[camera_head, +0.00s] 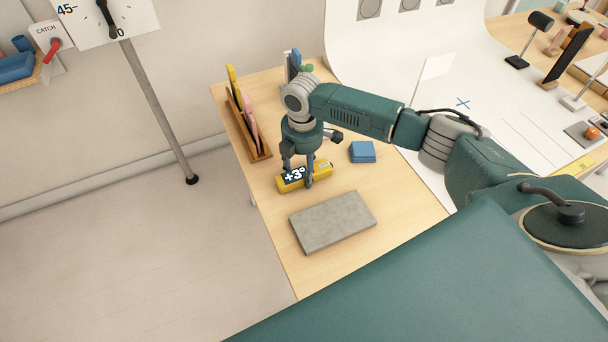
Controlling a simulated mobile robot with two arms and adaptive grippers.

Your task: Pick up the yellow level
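The yellow level (327,168), a short yellow bar with a dark display reading "+3°", lies on the wooden table. My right gripper (298,176) points down at it from above. One finger comes down in front of the level and hides part of it; the other is at its far side. The fingers are apart with the level between them, but I cannot tell whether they press on it. The level looks to be at table height. My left gripper is not in view.
A grey slab (332,222) lies in front of the level. A blue block (362,152) is to its right. A wooden rack (246,128) with upright flat items stands behind left. The wooden table (278,235) has bare room around the slab. A post (160,110) stands left on the floor.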

